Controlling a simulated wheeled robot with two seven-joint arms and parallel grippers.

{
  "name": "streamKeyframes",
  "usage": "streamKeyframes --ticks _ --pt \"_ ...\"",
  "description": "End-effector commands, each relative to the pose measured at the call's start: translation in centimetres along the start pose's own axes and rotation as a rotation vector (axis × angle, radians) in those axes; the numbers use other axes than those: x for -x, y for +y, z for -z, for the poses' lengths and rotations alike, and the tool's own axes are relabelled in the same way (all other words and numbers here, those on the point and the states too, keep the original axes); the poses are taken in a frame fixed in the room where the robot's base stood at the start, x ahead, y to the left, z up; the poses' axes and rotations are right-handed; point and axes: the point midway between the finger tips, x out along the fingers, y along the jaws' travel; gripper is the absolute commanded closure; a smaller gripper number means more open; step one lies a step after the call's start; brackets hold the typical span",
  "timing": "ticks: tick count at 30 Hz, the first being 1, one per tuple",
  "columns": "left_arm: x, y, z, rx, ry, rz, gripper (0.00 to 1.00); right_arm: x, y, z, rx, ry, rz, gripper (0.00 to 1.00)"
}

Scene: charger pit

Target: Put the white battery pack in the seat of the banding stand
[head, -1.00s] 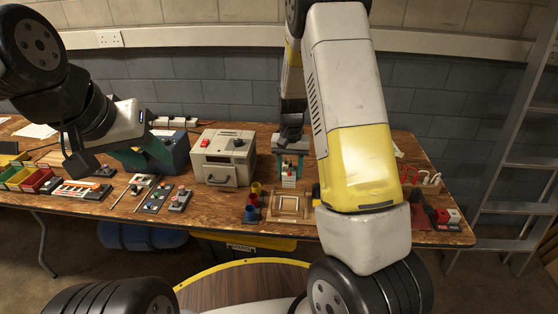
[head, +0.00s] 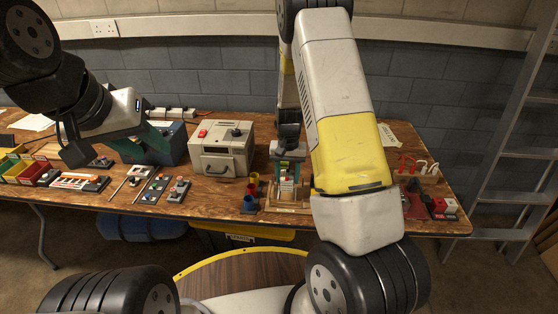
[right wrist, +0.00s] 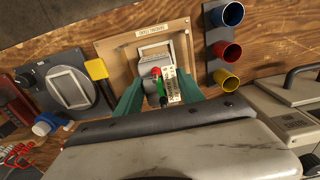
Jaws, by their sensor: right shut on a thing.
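My right gripper (head: 287,168) is shut on the white battery pack (head: 287,184). In the right wrist view the teal fingers (right wrist: 157,98) flank the pack (right wrist: 172,86), which shows a red and a green spot and a printed label. The wooden banding stand (head: 270,208) lies beneath it; in the right wrist view it is a pale board (right wrist: 112,58) with a small label and a light square frame. The pack is over the stand; I cannot tell whether it touches the seat. My left gripper (head: 142,148) is by a blue box; its opening is unclear.
Blue, red and yellow cups (right wrist: 228,52) stand beside the stand. A cream box (head: 222,150) with a handle is to the left. A dark plate with a white square frame (right wrist: 69,88) and a yellow block (right wrist: 97,69) lie on the stand's other side. Red hooks (head: 408,163) are at right.

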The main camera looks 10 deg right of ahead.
Motion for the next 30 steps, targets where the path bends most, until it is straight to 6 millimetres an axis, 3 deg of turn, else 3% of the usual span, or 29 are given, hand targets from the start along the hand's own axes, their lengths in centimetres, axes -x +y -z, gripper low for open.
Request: streamKeyframes --ticks 30 --pt "0.0 0.0 0.0 0.000 0.000 0.000 0.64 -1.5 0.0 0.0 -0.001 0.001 0.000 1.00"
